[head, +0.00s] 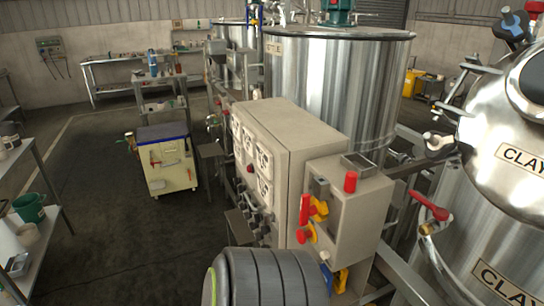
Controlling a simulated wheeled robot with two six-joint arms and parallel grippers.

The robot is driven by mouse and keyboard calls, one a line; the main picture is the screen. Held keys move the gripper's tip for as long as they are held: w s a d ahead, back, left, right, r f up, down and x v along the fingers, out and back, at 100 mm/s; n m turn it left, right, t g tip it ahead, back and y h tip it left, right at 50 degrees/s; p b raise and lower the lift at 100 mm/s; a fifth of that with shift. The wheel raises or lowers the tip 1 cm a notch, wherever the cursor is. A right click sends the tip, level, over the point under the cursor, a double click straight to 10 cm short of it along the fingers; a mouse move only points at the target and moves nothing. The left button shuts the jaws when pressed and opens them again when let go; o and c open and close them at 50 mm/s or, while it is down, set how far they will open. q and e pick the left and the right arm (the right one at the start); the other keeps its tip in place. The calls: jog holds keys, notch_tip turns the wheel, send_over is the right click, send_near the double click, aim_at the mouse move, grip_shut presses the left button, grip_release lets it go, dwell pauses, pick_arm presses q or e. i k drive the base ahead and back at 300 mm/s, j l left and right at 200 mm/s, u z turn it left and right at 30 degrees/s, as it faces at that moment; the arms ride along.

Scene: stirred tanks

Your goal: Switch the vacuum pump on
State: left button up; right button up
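No thing in the head view is clearly marked as the vacuum pump or its switch. A beige control cabinet (300,140) with several round gauges (264,160) on its left face stands in the middle. Neither of my grippers is in view.
A dark ribbed cylinder (270,278) fills the bottom middle; I cannot tell what it is. Steel tanks (335,85) stand behind and a CLAY tank (500,215) at right, with a red-handled valve (430,206). A tool cart (166,160) stands left. The left-centre floor (95,190) is clear.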

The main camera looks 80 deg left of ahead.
aim_at(264, 230)
jog(key=u, duration=2.8)
